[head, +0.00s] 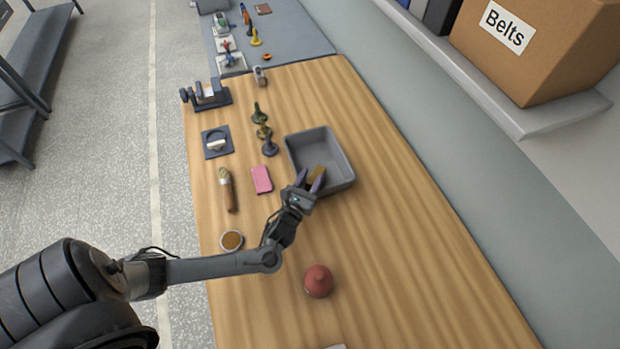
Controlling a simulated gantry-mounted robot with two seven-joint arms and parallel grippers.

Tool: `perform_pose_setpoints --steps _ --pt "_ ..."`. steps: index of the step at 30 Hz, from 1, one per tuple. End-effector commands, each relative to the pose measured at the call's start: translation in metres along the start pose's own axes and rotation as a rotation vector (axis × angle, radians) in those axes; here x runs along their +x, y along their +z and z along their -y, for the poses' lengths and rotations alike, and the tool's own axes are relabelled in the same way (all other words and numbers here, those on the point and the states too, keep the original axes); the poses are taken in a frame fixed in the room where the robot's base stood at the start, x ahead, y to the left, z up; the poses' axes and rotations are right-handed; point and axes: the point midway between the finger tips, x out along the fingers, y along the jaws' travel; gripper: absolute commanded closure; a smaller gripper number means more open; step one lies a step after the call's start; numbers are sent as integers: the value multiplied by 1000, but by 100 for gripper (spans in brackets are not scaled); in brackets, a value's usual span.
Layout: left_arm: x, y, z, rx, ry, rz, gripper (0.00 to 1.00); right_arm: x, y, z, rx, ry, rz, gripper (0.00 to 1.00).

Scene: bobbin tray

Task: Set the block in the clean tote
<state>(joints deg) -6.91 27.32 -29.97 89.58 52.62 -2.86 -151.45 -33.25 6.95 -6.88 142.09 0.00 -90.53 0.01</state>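The grey tote (338,147) is an open, empty-looking bin on the wooden table. My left gripper (311,181) is at the tote's near edge, with its fingers reaching over the rim. A brown-gold block (317,172) shows between the fingers, and they appear closed on its sides. The block is over the near part of the tote; I cannot tell whether it touches the tote floor. The fingers hide part of the block and of the near wall. My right gripper is out of view.
A round brown-topped dish (231,240) and a red rounded object (318,281) are nearer. The table right of the tote is clear.

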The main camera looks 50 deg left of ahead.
Motion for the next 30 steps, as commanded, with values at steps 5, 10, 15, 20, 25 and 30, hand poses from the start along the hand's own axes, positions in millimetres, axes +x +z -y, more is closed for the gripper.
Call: perform_pose_setpoints --steps 5,10,15,20,25,30 --pt "-5 -16 -1 11 -2 -34 34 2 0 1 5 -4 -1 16" --pt "-5 -16 -1 11 -2 -34 34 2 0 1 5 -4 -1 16" --pt "-5 -16 -1 10 -2 -34 34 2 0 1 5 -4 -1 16" --pt "-5 -16 -1 9 -2 -34 34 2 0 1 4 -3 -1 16" --pt "-5 -5 -2 9 0 -32 34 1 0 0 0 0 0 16" --pt "-30 -2 -2 9 -1 -31 34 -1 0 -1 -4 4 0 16"
